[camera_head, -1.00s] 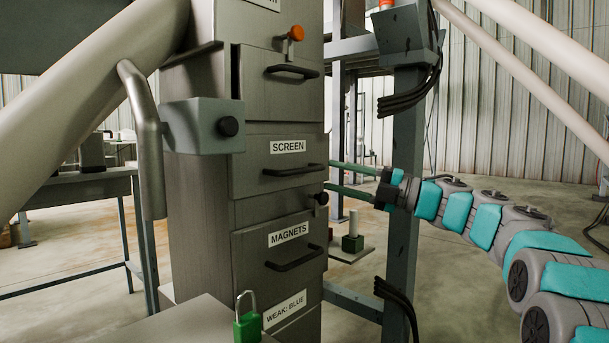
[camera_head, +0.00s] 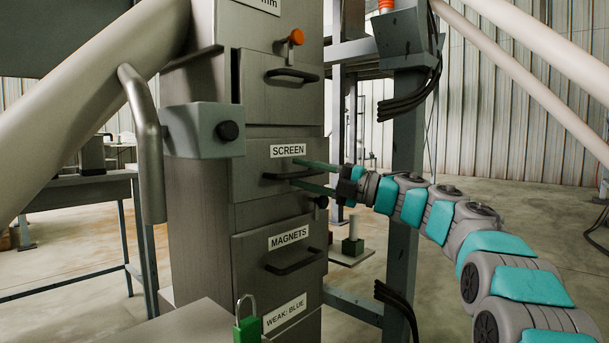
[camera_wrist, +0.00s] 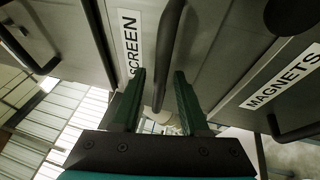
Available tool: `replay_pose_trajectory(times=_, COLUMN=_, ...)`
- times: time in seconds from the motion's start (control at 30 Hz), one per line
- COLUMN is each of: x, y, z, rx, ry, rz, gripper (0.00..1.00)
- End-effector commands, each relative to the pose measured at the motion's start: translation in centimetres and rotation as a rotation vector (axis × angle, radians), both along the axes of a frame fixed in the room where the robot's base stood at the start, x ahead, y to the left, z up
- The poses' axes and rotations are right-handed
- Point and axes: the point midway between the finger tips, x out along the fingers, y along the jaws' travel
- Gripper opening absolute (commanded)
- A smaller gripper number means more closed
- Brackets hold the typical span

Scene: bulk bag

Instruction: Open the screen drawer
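The screen drawer (camera_head: 250,187) is closed in the grey metal cabinet, with a white SCREEN label and a black bar handle (camera_head: 284,176). My gripper (camera_head: 295,174) is at the right end of this handle, its two green fingers apart, one above and one below the bar. In the wrist view the open fingers (camera_wrist: 160,90) point at the drawer front, and the dark handle (camera_wrist: 168,55) runs between them. I see gaps beside the bar, so the fingers are not closed on it. The left part of the handle is uncovered in the head view.
The magnets drawer (camera_head: 255,253) is below, with a black knob (camera_head: 321,202) just above its right corner. A grey post (camera_head: 405,150) stands behind my arm. A green padlock (camera_head: 247,326) is at the lower front.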

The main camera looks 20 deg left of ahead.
Motion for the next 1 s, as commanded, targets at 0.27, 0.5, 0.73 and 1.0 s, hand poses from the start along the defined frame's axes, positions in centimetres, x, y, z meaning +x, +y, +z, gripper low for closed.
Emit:
replay_pose_trajectory(times=0.27, x=0.01, y=-0.03, z=0.01, rx=0.000, ry=0.000, rz=0.000, gripper=0.11)
replay_pose_trajectory(times=0.5, x=0.01, y=-0.03, z=-0.01, rx=0.000, ry=0.000, rz=0.000, gripper=0.00)
replay_pose_trajectory(times=0.73, x=0.01, y=-0.02, z=-0.04, rx=-0.001, ry=0.000, rz=0.000, gripper=0.00)
replay_pose_trajectory(times=1.0, x=0.01, y=-0.02, z=-0.06, rx=-0.001, ry=0.000, rz=0.000, gripper=0.00)
